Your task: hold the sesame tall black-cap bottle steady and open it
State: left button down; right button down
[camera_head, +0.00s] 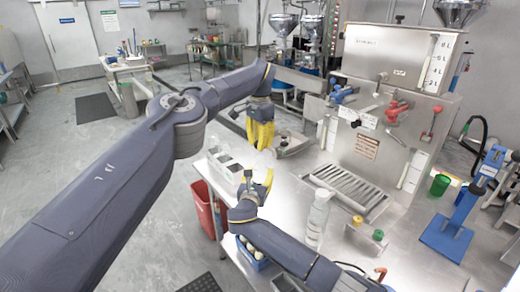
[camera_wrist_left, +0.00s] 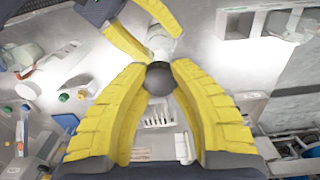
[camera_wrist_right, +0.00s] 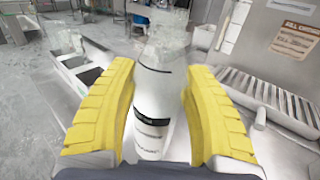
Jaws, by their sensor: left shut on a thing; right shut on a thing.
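The bottle (camera_wrist_right: 152,115) is clear with a white label and black print too small to read. It shows upright in the right wrist view, between the yellow fingers of my right gripper (camera_wrist_right: 158,105), which is shut on its body. My left gripper (camera_head: 262,146) points down from above, just over my right gripper (camera_head: 258,186) in the head view. In the left wrist view its fingertips are shut on the dark round cap (camera_wrist_left: 160,78). The bottle's pale body (camera_wrist_left: 158,42) shows beyond the cap. In the head view the bottle is mostly hidden by the fingers.
A clear bottle (camera_head: 318,215) stands on the steel table right of my right arm. A steel machine with a slotted tray (camera_head: 350,188) fills the table's right side. A blue basket (camera_head: 250,262) is beside my right arm. A red bin (camera_head: 207,212) stands at the table's left edge.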

jog(key=c, duration=0.6)
grip_release()
jog(key=shift+o, duration=0.2)
jog(key=shift+s, duration=0.1)
